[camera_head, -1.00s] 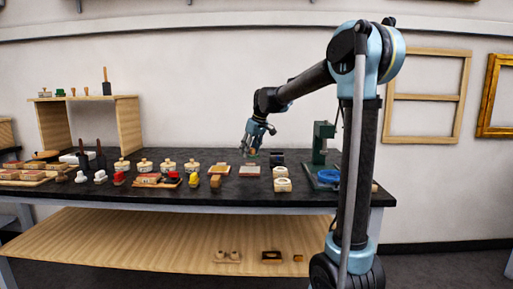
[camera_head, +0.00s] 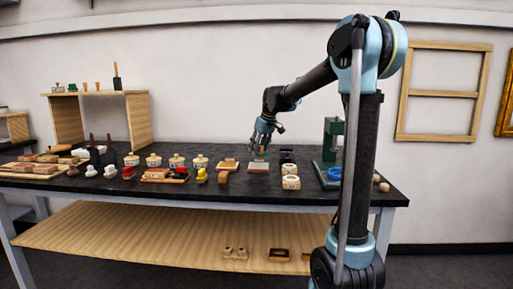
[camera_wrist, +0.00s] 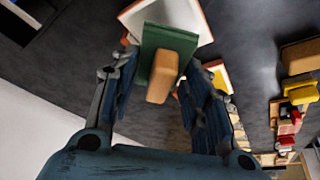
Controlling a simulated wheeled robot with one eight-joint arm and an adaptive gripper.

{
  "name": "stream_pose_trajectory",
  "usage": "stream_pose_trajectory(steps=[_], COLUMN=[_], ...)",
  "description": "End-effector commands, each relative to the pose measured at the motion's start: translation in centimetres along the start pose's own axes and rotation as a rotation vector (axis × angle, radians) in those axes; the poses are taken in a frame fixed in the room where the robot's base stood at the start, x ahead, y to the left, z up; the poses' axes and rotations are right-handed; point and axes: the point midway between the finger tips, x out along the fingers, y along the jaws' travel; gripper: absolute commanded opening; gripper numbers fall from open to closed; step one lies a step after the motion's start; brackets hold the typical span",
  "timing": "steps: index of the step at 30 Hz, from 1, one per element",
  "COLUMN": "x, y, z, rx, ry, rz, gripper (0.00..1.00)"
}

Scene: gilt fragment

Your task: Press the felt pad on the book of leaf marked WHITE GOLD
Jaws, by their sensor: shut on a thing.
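My gripper (camera_wrist: 158,85) is shut on the felt pad (camera_wrist: 170,42), a green block with a pale wooden handle (camera_wrist: 161,80) pointing towards the wrist camera. In the head view my gripper (camera_head: 261,150) is low over the bench, just above the right one of two flat books of leaf (camera_head: 258,167). The wrist view shows a pale book with a red-orange edge (camera_wrist: 133,18) behind the pad, partly hidden by it. The other book (camera_head: 229,167) lies to the left, with a yellowish face. Contact between pad and book cannot be told. The book markings are too small to read.
The dark bench (camera_head: 310,190) holds several lidded pots (camera_head: 177,161), stamps with coloured tops (camera_head: 201,176) and pale rings (camera_head: 291,183). A green press (camera_head: 332,140) stands right of my gripper. A small brown block (camera_head: 223,178) lies in front of the books.

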Motion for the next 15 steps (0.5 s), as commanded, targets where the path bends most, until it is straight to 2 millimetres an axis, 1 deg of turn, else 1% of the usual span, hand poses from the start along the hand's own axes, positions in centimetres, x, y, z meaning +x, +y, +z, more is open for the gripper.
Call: stream_pose_trajectory(steps=[9, 14, 15], x=[2.8, 3.7, 3.9], y=[0.0, 0.0, 0.0], z=[1.2, 1.5, 1.6], rx=[-0.001, -0.001, -0.001], ry=[0.0, 0.0, 0.0], rz=[0.0, 0.0, 0.0], gripper=[0.24, 0.24, 0.21])
